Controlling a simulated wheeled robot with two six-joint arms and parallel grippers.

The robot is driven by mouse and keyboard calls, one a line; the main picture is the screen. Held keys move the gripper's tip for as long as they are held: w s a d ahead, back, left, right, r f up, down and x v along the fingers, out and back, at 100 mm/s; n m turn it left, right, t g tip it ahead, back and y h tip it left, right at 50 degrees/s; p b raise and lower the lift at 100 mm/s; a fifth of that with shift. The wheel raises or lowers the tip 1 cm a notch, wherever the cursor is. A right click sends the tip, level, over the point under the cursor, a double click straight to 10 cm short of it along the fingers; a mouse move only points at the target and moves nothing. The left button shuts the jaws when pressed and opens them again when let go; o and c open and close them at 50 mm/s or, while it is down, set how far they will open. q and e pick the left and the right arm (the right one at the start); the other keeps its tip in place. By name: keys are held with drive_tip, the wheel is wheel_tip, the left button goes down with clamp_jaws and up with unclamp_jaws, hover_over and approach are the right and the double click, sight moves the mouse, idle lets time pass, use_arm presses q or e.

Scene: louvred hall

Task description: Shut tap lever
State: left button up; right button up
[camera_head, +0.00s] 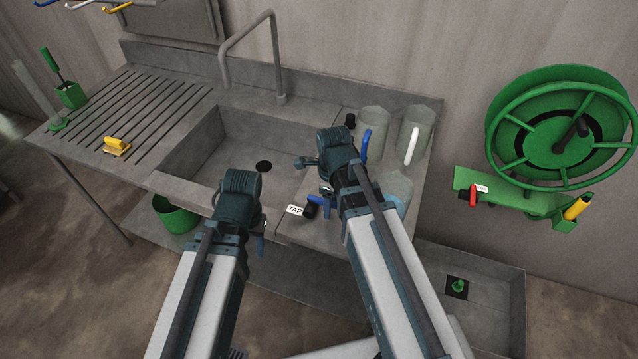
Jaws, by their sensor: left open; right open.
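A white label reading TAP (295,210) sits on the sink's front ledge beside a small black fitting (311,211). A blue bar, seemingly the tap lever (322,201), shows just right of the fitting, partly covered by my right arm; its exact angle is unclear. My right gripper (307,163) is open at the front right of the basin, above and behind the blue bar, with no clear contact. My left gripper (262,228) is open over the sink's front edge, left of the label; its fingers are mostly hidden. A grey bent spout (277,50) rises behind the basin.
A green bucket (175,214) is below. A green hose reel (560,125) is on the right wall. The basin (225,150) is clear.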

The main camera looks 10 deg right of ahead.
drive_tip(key=shift+r+p, duration=3.3)
drive_tip(key=shift+r, duration=0.15)
drive_tip(key=shift+r, duration=0.1)
wheel_tip(320, 180, up, 14)
drive_tip(key=p, duration=1.3)
drive_tip(key=shift+f+p, duration=0.2)
drive_tip(key=shift+p, duration=0.2)
drive_tip(key=shift+d, duration=0.15)
